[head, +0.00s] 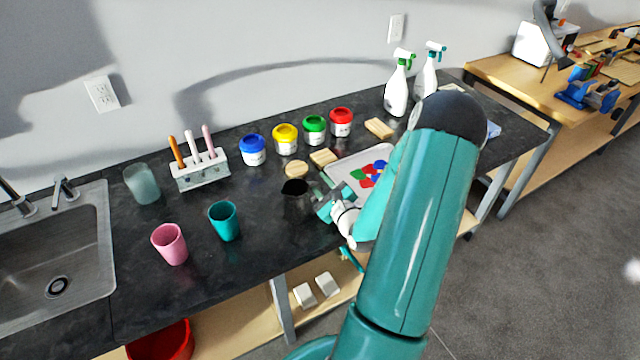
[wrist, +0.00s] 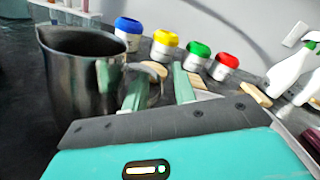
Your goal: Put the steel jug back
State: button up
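The steel jug (head: 297,202) stands upright on the dark counter, left of my gripper, with its dark open mouth up. In the wrist view the jug (wrist: 75,85) is large at the left, and its handle reaches right toward my fingers. My gripper (head: 328,203) is low beside the jug on its handle side. In the wrist view its two fingers (wrist: 160,88) are apart. The left finger overlaps the handle in the picture, and part of the handle seems to show in the gap. I cannot tell whether they touch.
A pink cup (head: 170,244) and a teal cup (head: 224,221) stand left of the jug. Paint jars (head: 285,139), sponges (head: 323,157) and a brush holder (head: 200,170) are behind. A paint-spotted tray (head: 345,173) lies right. A sink (head: 50,262) is far left.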

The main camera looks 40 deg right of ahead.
jog(key=shift+r, duration=0.1)
jog(key=v, duration=1.2)
